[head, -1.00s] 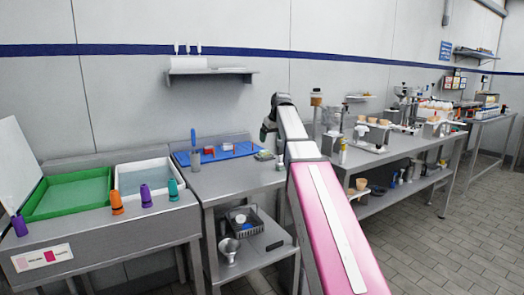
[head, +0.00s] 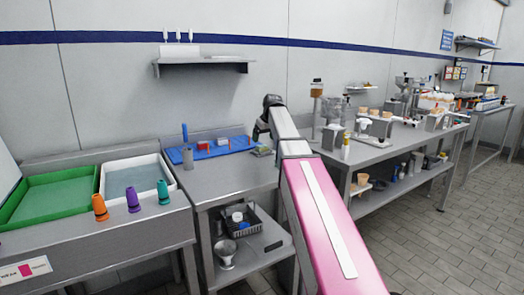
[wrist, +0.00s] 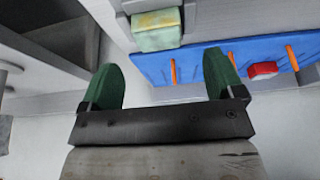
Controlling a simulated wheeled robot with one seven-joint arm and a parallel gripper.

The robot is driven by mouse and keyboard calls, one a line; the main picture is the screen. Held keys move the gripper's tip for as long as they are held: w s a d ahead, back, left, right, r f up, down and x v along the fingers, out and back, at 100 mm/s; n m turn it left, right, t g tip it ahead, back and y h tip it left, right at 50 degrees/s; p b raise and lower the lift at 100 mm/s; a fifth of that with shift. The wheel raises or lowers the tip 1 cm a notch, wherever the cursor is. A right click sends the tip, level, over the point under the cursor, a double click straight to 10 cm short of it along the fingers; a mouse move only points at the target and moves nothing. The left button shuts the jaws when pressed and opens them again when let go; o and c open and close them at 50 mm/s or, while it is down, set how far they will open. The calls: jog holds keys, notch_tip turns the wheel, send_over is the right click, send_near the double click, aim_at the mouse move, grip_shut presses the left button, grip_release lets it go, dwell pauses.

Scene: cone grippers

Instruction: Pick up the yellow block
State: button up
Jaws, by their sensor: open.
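A pale yellow block (wrist: 157,28) with a greenish front face shows at the top of the wrist view, beside the blue tray. In the head view a small yellowish-green thing (head: 261,151) at the tray's right end looks like the same block. My gripper (wrist: 162,60) is open and empty, its two green fingers spread apart. The block appears beyond the fingertips, between them sideways and not touching. In the head view my gripper (head: 261,132) hangs at the arm's end near the block, its fingers hard to make out.
The blue tray (head: 222,150) lies on the steel table with a red block (wrist: 263,69) and orange rods (wrist: 292,57) on it. Coloured cones (head: 133,199) stand along the sink's front edge at left. A wall shelf (head: 203,66) is above. The table front is clear.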

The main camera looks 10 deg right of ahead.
aim_at(262, 145)
jog(key=x, duration=0.5)
jog(key=shift+d, duration=0.15)
jog(key=c, duration=1)
jog(key=shift+c, duration=0.2)
jog(key=shift+r, duration=0.4)
notch_tip(262, 145, up, 4)
jog(key=shift+f, duration=0.15)
jog(key=a+r, duration=0.6)
jog(key=a, duration=0.5)
jog(key=shift+s+a+r, duration=0.2)
jog(key=shift+a+r, duration=0.05)
jog(key=shift+a, duration=0.1)
